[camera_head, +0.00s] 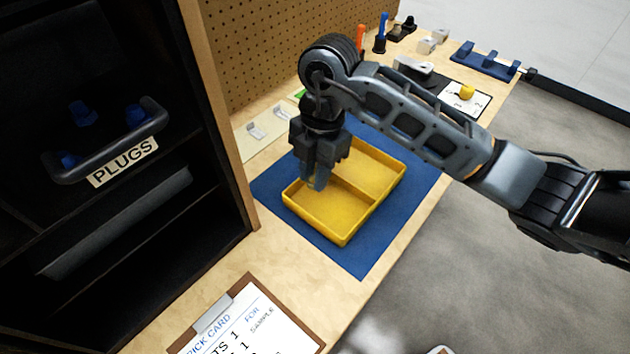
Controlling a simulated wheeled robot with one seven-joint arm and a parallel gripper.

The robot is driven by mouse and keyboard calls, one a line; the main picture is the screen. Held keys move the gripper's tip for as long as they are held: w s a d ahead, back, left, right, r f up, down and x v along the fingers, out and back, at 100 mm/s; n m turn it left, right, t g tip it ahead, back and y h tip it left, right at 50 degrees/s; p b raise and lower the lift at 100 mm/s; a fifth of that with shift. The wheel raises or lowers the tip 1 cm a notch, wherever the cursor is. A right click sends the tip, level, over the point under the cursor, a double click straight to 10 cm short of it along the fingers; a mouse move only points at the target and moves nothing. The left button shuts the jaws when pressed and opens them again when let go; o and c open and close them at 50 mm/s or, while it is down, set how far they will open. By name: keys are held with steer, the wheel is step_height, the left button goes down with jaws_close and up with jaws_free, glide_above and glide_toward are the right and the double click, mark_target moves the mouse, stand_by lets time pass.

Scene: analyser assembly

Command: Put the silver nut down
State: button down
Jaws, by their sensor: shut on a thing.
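My gripper (316,182) points down over the yellow two-compartment tray (344,238), above its near-left compartment by the left wall. The fingers look closed together. The silver nut cannot be made out; the fingers hide whatever is between them. The tray lies on a blue mat (367,262) on the wooden bench. The visible floor of the near compartment is bare. Part of the far compartment is hidden by my arm.
A dark cabinet with a handled drawer marked PLUGS (122,176) stands at the left. A clipboard with a pick card (250,325) lies at the near end. A yellow piece (466,91) on a white card and a blue fixture (486,62) are at the far right. A pegboard (270,45) stands behind.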

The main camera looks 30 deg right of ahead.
steer(key=shift+f, duration=1.6)
steer(key=shift+f, duration=0.15)
steer(key=c, duration=1.2)
jaws_free()
step_height(320, 180, up, 12)
steer(key=d, duration=0.1)
steer(key=shift+w+d, duration=0.2)
steer(key=shift+d, duration=0.15)
